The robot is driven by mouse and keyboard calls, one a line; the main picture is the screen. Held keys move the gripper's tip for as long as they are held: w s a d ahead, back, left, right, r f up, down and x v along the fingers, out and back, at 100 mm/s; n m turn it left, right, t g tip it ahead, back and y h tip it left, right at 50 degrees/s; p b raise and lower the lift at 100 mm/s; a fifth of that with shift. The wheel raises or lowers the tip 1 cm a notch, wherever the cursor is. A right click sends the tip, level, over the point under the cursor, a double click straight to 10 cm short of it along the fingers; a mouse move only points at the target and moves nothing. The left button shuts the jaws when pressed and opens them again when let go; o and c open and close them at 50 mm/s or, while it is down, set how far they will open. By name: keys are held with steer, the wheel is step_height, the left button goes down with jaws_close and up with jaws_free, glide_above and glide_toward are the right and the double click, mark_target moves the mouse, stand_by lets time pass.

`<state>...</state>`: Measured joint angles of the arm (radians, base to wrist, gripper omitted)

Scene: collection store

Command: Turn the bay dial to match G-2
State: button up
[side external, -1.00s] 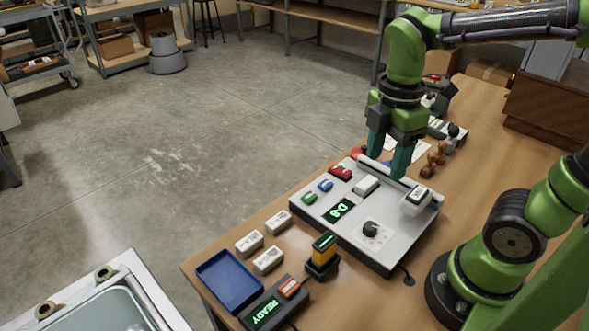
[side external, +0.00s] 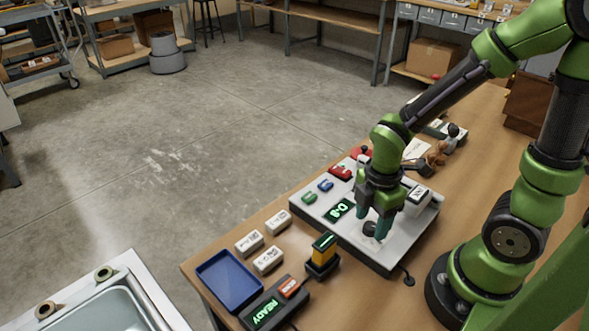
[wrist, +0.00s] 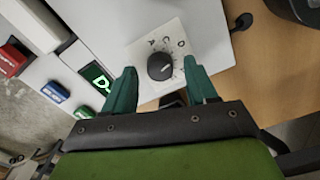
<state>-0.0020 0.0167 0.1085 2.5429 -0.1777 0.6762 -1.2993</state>
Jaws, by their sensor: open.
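The bay dial is a round black knob (wrist: 160,66) on a pale square plate (wrist: 143,50) with letters around it, among them A, C and D. My gripper (wrist: 163,80) is open, its two teal fingers apart with the knob between and just beyond their tips in the wrist view. In the side view my gripper (side external: 373,226) points down over the knob (side external: 370,229), which it partly hides. Contact cannot be told. The green display (side external: 340,210) on the light grey panel (side external: 323,223) shows text starting with D; the rest is hard to read.
Red (side external: 340,173), blue (side external: 325,186) and green (side external: 309,198) pieces sit on the panel. Labelled white blocks (side external: 268,260), a blue tray (side external: 229,280) and a READY box (side external: 272,305) are at the front left.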

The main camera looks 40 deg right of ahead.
steer(key=shift+f, duration=0.4)
steer(key=shift+c, duration=0.3)
steer(key=c, duration=1)
